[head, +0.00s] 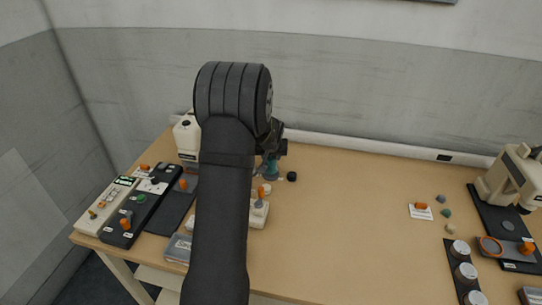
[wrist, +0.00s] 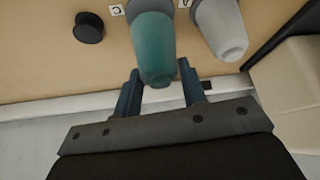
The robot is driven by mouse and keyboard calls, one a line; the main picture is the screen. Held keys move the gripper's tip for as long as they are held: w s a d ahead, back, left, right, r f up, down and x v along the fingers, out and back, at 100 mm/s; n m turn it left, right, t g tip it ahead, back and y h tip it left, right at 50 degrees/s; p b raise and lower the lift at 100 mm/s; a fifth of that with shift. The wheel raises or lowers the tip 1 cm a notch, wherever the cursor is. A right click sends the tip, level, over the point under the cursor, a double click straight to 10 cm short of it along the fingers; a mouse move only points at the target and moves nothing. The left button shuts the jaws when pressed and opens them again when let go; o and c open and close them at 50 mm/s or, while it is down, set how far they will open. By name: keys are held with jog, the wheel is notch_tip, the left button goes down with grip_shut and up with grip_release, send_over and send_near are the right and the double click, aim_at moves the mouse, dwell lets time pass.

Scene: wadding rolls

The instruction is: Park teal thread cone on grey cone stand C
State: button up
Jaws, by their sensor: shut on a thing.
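The teal thread cone (wrist: 154,45) is between the two blue fingers of my gripper (wrist: 160,72) in the wrist view. My gripper is shut on it. In the head view the teal cone (head: 271,168) shows low, just below my gripper (head: 270,153), partly covered by my arm. A small white label marked C (wrist: 117,10) lies on the table beside the cone. Grey cone stand C itself cannot be made out; the cone and my arm hide part of that spot. I cannot tell whether the cone's far end touches anything.
A pale grey cone (wrist: 221,28) stands close to the teal one. A black round piece (wrist: 88,27) is on the other side; it also shows in the head view (head: 291,176). The table's middle right is clear.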

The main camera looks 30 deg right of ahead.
jog(key=shift+f, duration=0.1)
dwell(0.3)
jog(key=shift+f, duration=0.4)
jog(key=shift+f, duration=0.35)
dwell(0.6)
jog(key=o, duration=1.6)
jog(key=shift+r, duration=0.1)
jog(key=shift+r, duration=3.9)
jog(key=shift+f, duration=0.15)
